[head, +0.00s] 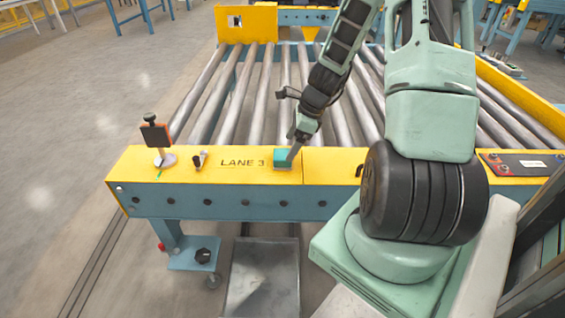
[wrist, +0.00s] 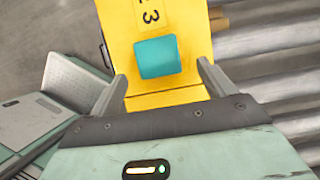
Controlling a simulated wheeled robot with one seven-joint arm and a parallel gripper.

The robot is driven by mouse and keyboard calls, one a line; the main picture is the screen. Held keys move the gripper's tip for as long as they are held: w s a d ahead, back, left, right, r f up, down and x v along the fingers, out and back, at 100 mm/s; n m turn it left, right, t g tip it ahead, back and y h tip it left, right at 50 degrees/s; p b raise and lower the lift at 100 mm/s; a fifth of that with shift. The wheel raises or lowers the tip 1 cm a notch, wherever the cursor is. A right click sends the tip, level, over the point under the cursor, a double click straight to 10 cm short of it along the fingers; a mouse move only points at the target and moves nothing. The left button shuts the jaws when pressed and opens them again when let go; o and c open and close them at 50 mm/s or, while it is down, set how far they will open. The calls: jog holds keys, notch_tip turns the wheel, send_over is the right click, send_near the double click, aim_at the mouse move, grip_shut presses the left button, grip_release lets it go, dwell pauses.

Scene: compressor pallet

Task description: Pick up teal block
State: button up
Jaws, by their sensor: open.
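The teal block (head: 283,158) lies on the yellow rail (head: 330,163) at the front of the roller conveyor, just right of the "LANE 3" lettering. It also shows in the wrist view (wrist: 157,57), flat on the yellow surface. My gripper (head: 293,150) is just above the block in the head view and partly overlaps its right side. In the wrist view my gripper (wrist: 162,82) has its two fingers spread wide and nothing between them. The block sits between and a little beyond the fingertips.
A black sensor on a stand (head: 157,142) and a small dark-and-pale item (head: 200,159) are on the rail to the left. A dark panel with a red button (head: 513,164) lies at the rail's right. Metal rollers (head: 232,95) stretch behind the rail.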

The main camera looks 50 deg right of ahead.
aim_at(283, 153)
jog(key=x, duration=0.1)
jog(key=b+x, duration=0.1)
jog(key=x, duration=0.1)
jog(key=b+x, duration=0.1)
jog(key=x, duration=0.1)
jog(key=shift+w+a, duration=0.25)
jog(key=shift+a, duration=0.05)
jog(key=c, duration=1.2)
jog(key=shift+r, duration=0.1)
notch_tip(283, 153, up, 10)
jog(key=p, duration=0.4)
